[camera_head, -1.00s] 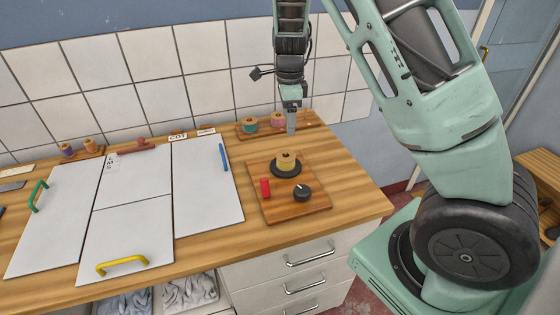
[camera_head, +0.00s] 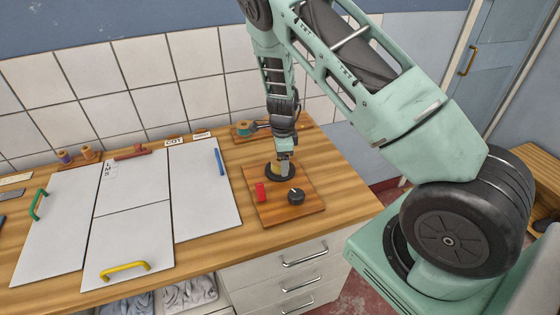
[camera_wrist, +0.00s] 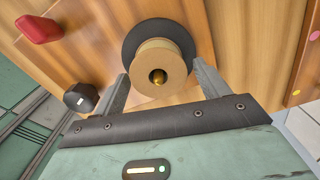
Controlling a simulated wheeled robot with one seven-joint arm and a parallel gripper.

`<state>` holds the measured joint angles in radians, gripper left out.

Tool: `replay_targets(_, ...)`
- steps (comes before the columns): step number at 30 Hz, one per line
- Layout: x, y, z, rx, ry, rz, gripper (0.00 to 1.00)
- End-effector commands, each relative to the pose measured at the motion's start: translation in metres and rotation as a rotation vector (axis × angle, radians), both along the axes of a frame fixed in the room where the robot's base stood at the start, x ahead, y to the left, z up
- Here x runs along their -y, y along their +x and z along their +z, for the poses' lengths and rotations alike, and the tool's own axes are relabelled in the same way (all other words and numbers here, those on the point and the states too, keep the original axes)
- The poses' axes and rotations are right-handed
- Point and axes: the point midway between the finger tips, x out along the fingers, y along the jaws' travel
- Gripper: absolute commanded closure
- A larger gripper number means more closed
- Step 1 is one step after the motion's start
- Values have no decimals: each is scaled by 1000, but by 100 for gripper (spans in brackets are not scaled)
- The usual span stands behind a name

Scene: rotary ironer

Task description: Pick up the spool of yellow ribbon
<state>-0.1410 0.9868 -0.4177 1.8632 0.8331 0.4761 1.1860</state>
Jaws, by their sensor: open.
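The spool of yellow ribbon (camera_wrist: 143,66) stands on a black round base on a wooden board (camera_head: 300,209). In the wrist view its tan end with a central hole faces the camera. In the head view my gripper (camera_head: 282,168) is down at the spool and hides most of it. In the wrist view my gripper (camera_wrist: 160,71) is open, with one finger on each side of the spool. A narrow gap shows beside each finger; I cannot tell how deep the fingers reach.
A red block (camera_head: 260,192) and a black knob (camera_head: 295,196) are on the same board, close to the spool. A teal spool (camera_head: 245,128) is on a rack behind. White panels (camera_head: 204,196) with coloured handles lie to the left.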

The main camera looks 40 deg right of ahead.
Motion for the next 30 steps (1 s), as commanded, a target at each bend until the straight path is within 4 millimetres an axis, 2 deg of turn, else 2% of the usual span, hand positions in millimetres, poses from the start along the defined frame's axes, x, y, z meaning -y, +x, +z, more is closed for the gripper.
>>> replay_targets(8,0,0,-5,1,0,0,26)
replay_targets(9,0,0,-5,1,0,0,28)
replay_targets(14,0,0,-5,1,0,0,73)
replay_targets(16,0,0,-5,1,0,0,74)
replay_targets(17,0,0,-5,1,0,0,77)
replay_targets(23,0,1,-4,2,0,0,78)
replay_targets(26,-1,1,3,4,0,1,78)
replay_targets(30,-1,2,25,7,0,2,78)
